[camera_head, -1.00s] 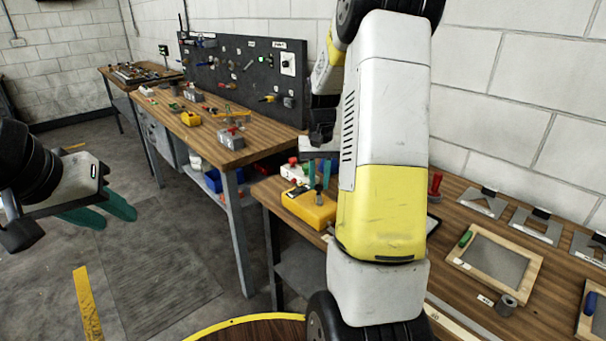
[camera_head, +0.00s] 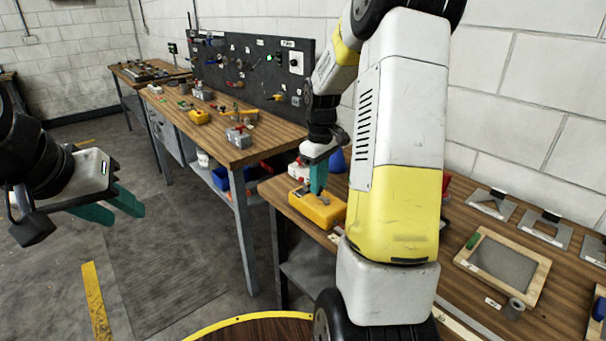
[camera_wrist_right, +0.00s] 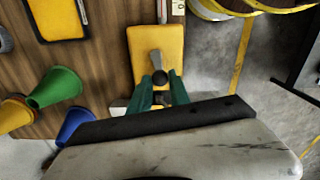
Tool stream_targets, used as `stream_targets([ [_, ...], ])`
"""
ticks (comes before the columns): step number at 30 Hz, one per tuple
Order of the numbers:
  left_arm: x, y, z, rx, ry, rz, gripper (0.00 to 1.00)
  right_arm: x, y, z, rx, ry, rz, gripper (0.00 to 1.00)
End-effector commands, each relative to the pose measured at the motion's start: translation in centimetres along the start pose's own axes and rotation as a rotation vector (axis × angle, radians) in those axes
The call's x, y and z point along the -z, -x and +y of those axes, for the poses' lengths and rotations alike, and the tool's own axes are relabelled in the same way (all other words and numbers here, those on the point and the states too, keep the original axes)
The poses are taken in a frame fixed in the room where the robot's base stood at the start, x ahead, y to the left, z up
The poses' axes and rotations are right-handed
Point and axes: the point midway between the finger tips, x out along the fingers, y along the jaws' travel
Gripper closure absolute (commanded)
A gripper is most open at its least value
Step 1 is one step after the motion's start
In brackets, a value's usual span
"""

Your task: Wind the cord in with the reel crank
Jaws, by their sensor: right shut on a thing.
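The reel is a yellow box (camera_head: 322,214) on the front edge of the right workbench. It also shows in the right wrist view (camera_wrist_right: 147,42), with a grey crank arm (camera_wrist_right: 155,60) on its face ending in a dark round knob (camera_wrist_right: 159,77). My right gripper (camera_head: 318,190) points down over the box; its teal fingers are shut on the crank knob, one on each side in the right wrist view (camera_wrist_right: 161,84). No cord can be made out. My left gripper (camera_head: 126,214) hangs over the floor at the left, its fingers apart and empty.
Beside the reel are green (camera_wrist_right: 58,87), blue (camera_wrist_right: 75,124) and yellow (camera_wrist_right: 14,113) cones. A wooden-framed panel (camera_head: 541,279) lies further right on the bench. Another workbench (camera_head: 243,153) with a dark pegboard (camera_head: 250,66) stands behind. Floor at the left is open.

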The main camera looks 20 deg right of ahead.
Motion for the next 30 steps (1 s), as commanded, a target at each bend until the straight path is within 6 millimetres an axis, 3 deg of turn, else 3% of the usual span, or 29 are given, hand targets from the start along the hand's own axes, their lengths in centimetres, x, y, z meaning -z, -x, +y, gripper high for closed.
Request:
stream_targets([
  [10, 0.0, 0.0, 0.0, 0.0, 0.0, 0.0, 0.64, -0.04, -0.01, -0.35, 0.0, 0.119, 0.0, 1.0],
  [25, 0.0, 0.0, 0.0, 0.0, 0.0, 0.0, 0.64, -0.06, -0.01, -0.38, 0.001, 0.133, 0.0, 1.0],
  [26, 0.0, 0.0, 0.0, 0.0, 0.0, 0.0, 0.64, -0.06, -0.01, -0.38, 0.001, 0.133, 0.0, 0.71],
  [28, 0.0, 0.0, 0.0, 0.0, 0.0, 0.0, 0.64, -0.06, -0.01, -0.38, 0.001, 0.133, 0.0, 0.57],
  [30, 0.0, 0.0, 0.0, 0.0, 0.0, 0.0, 0.64, -0.06, -0.01, -0.38, 0.0, 0.133, 0.0, 0.55],
])
